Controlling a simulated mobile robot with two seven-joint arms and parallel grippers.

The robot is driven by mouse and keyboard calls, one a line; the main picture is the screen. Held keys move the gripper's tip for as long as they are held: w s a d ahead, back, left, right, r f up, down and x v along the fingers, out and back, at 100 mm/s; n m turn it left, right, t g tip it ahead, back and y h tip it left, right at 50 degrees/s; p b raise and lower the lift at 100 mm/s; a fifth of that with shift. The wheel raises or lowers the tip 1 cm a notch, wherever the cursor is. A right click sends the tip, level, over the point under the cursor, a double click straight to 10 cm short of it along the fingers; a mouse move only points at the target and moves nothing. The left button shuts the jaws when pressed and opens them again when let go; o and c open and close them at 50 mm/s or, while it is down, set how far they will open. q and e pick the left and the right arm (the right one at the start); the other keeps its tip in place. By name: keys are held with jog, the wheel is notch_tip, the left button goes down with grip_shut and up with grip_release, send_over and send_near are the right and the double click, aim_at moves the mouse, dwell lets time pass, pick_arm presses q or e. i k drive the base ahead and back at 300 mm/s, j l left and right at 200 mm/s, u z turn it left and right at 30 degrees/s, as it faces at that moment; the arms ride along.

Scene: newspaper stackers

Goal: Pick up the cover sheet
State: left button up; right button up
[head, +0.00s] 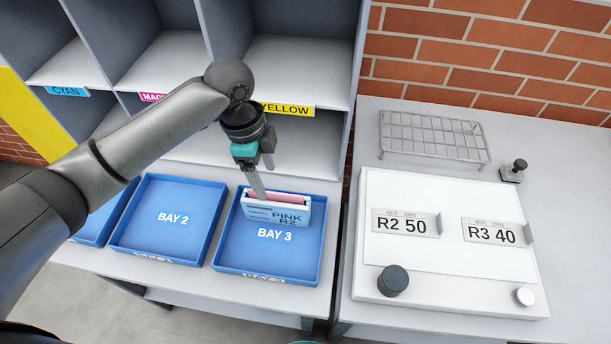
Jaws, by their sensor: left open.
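A pale blue-white sheet marked "PINK R2" (284,217) stands nearly upright in the blue Bay 3 tray (267,267). A pink bundle (280,196) shows just behind its top edge. I cannot tell for sure whether this marked sheet is the cover sheet. My left gripper (262,190) points down from above at the bundle's left part. It is open, with a long finger reaching to the bundle's top edge. Whether the fingers touch it is hard to tell. My right gripper is not in view.
The Bay 2 tray (168,221) stands to the left of Bay 3. Shelf compartments with a YELLOW label (286,110) rise behind. On the right table are a white board (450,275) with R2 50 and R3 40 plates, a wire rack (434,138) and a dark knob (393,280).

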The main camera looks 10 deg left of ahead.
aim_at(414, 223)
jog(key=l+z, duration=0.2)
jog(key=z, duration=0.2)
jog(key=l+z, duration=0.15)
jog(key=z, duration=0.25)
jog(key=i+l+z, duration=0.1)
jog(key=z, duration=0.3)
jog(key=l, duration=0.1)
